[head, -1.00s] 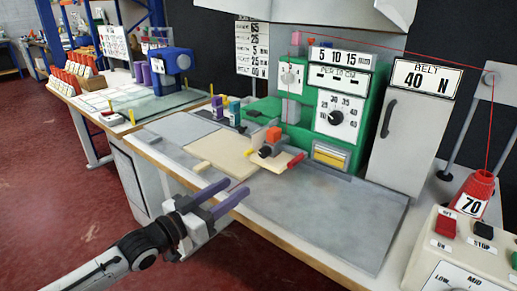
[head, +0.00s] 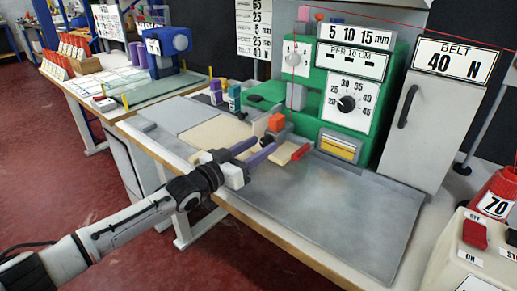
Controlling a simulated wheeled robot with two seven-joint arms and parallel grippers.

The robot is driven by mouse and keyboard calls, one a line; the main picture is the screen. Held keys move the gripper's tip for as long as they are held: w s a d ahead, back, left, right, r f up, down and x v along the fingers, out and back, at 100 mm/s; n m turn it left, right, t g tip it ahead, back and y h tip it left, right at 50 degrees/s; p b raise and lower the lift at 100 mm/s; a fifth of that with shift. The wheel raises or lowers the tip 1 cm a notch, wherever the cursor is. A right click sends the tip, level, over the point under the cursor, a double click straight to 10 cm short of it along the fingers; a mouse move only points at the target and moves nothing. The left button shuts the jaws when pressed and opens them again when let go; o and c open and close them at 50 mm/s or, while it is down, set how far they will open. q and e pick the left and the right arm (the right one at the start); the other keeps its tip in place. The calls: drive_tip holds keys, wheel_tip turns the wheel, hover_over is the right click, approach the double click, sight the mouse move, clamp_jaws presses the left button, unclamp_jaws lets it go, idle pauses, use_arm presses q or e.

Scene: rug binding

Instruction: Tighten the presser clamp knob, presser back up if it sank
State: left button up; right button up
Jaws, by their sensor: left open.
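The presser (head: 277,122) has an orange block on top of a grey body, above the pale board on the machine bed. A small dark clamp knob (head: 269,139) at its near side is mostly hidden by my fingers. My left gripper (head: 266,144) is open, with its two purple fingertips at the knob, one on each side as seen here. I cannot tell whether they touch it. A red-ended lever (head: 301,152) sits just right of the presser. My right gripper is not in view.
The green machine head (head: 335,90) with its dial (head: 346,104) stands behind the presser. A grey cabinet (head: 430,115) and a red cone marked 70 (head: 497,195) are at the right. The grey bed plate (head: 330,215) is clear in front.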

use_arm(q)
drive_tip(key=shift+w+d, duration=0.1)
drive_tip(key=shift+w, duration=0.05)
drive_tip(key=shift+c, duration=0.5)
drive_tip(key=c, duration=0.9)
drive_tip(key=m+p, duration=0.1)
drive_tip(key=m, duration=0.2)
drive_tip(key=shift+r, duration=0.1)
drive_tip(key=shift+c, duration=0.2)
drive_tip(key=m, duration=0.2)
drive_tip(key=shift+m, duration=0.4)
drive_tip(key=o, duration=1)
drive_tip(key=shift+o, duration=0.2)
drive_tip(key=shift+n, duration=0.3)
